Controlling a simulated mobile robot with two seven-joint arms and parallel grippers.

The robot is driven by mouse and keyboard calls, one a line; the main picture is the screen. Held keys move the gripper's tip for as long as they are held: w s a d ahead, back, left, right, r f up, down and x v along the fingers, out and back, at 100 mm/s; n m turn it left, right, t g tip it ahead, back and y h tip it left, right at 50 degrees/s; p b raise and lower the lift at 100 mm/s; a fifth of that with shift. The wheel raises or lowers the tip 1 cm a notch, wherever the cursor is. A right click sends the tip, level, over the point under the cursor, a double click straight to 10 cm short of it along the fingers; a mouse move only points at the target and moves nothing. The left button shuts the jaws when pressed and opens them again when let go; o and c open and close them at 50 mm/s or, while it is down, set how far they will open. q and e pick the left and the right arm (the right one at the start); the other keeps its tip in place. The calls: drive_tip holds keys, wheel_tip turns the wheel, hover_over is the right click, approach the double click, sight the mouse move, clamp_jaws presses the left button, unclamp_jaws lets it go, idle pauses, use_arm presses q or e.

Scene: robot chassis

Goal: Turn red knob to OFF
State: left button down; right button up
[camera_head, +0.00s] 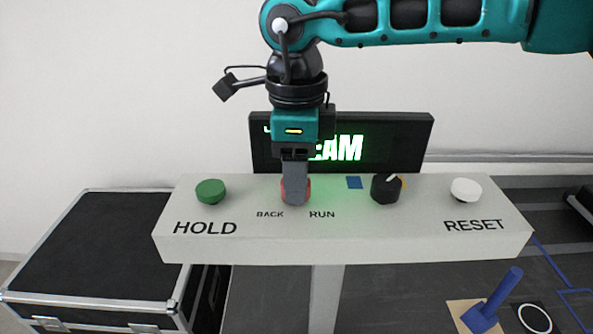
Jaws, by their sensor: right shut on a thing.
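The red knob (304,190) sits on top of the white control panel (400,245), above the labels BACK and RUN. My right gripper (295,197) comes down from above and is shut on the red knob. Its fingers cover most of the knob, so the knob's pointer direction cannot be seen. No OFF label shows on the panel. My left gripper is not in view.
A green button (210,191) is above HOLD. A black knob (385,188) and a white button (465,189), above RESET, are to the right. A dark display (400,135) with green letters stands behind. A black case (90,240) is at left, a blue post (495,300) at lower right.

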drive_tip(key=c, duration=0.4)
drive_tip(key=shift+n, duration=0.4)
drive_tip(key=n, duration=1.1)
drive_tip(key=shift+w+b, duration=0.1)
drive_tip(key=shift+b, duration=0.2)
drive_tip(key=o, duration=1)
